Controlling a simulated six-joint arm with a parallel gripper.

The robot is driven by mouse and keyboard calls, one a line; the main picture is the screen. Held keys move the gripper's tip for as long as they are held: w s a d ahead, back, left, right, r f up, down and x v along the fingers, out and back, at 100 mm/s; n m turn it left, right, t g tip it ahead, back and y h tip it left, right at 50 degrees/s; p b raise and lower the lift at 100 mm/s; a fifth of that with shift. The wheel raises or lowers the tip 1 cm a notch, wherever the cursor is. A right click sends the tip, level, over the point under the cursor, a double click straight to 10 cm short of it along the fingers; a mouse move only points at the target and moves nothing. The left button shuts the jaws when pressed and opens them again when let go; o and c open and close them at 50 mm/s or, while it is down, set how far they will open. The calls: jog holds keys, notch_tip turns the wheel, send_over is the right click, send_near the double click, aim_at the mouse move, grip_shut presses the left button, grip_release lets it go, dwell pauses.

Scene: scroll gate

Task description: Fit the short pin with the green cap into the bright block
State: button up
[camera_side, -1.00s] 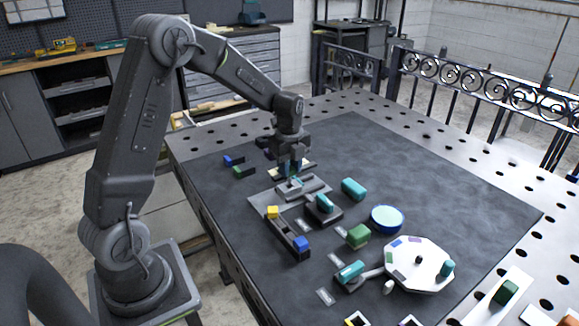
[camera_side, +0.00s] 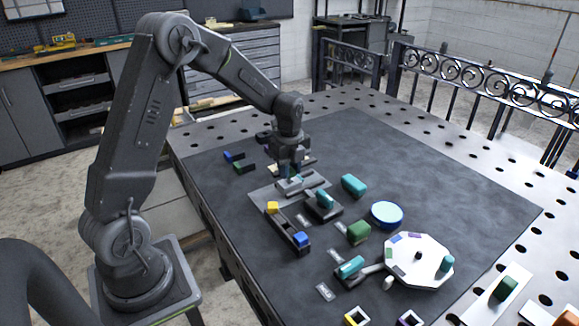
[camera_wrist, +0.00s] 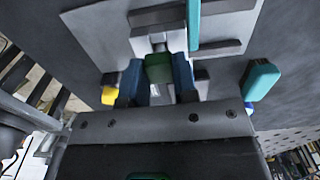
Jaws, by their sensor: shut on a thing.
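My gripper (camera_side: 290,170) is low over the grey plate (camera_side: 262,198) with raised bars. It also shows in the wrist view (camera_wrist: 158,78), with its blue fingers shut on the green cap (camera_wrist: 158,68) of the pin. The pin's shaft below the cap is hidden. A bright block (camera_wrist: 157,40) stands on the plate directly beyond the cap in the wrist view. Cap and block overlap there, so I cannot tell whether the pin is in the block or only above it.
A teal piece (camera_side: 325,201) on a dark holder stands near the plate, with another teal block (camera_side: 354,185) behind. A dark rail carries a yellow block (camera_side: 272,207) and a blue block (camera_side: 301,239). A white octagonal disc (camera_side: 418,262) is at the right. The mat's far right is clear.

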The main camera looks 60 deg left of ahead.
jog(key=shift+f, duration=0.9)
jog(key=o, duration=1.5)
jog(key=shift+r, duration=3.5)
